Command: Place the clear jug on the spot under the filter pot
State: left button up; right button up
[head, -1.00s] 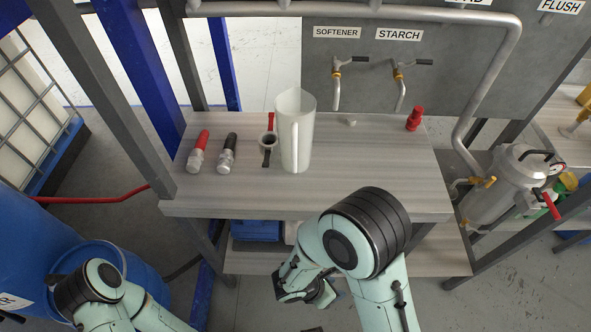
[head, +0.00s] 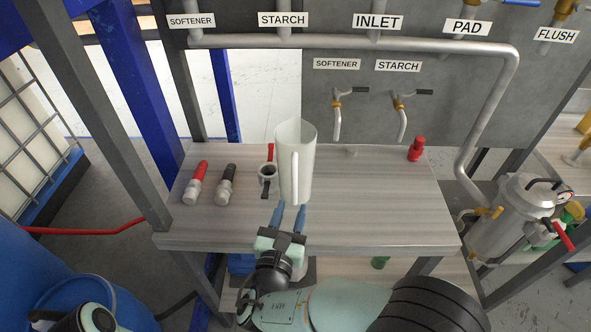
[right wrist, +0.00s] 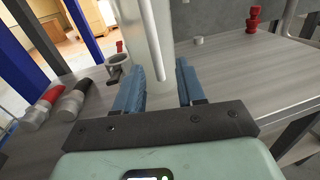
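The clear jug (head: 308,160) stands upright on the bench, a tall translucent vessel with its handle facing me. It also fills the upper middle of the right wrist view (right wrist: 140,35). My right gripper (head: 289,207) is open, its blue fingers pointing at the jug's lower part. In the right wrist view the fingers (right wrist: 160,88) are apart, with the handle between and just beyond them; I cannot tell whether they touch. A metal pot with a gauge, apparently the filter pot (head: 512,205), is at the right. The spot under it cannot be made out. My left gripper is out of view.
On the bench (head: 375,195), a red-ended fitting (head: 196,183), a black-ended fitting (head: 226,184) and a small ring-topped piece (head: 267,172) are left of the jug. A red piece (head: 416,149) is at the back right. Taps hang behind. The bench's right half is mostly clear.

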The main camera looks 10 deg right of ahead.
aim_at(294, 197)
jog(key=x, duration=0.5)
jog(key=shift+w, duration=0.45)
grip_shut()
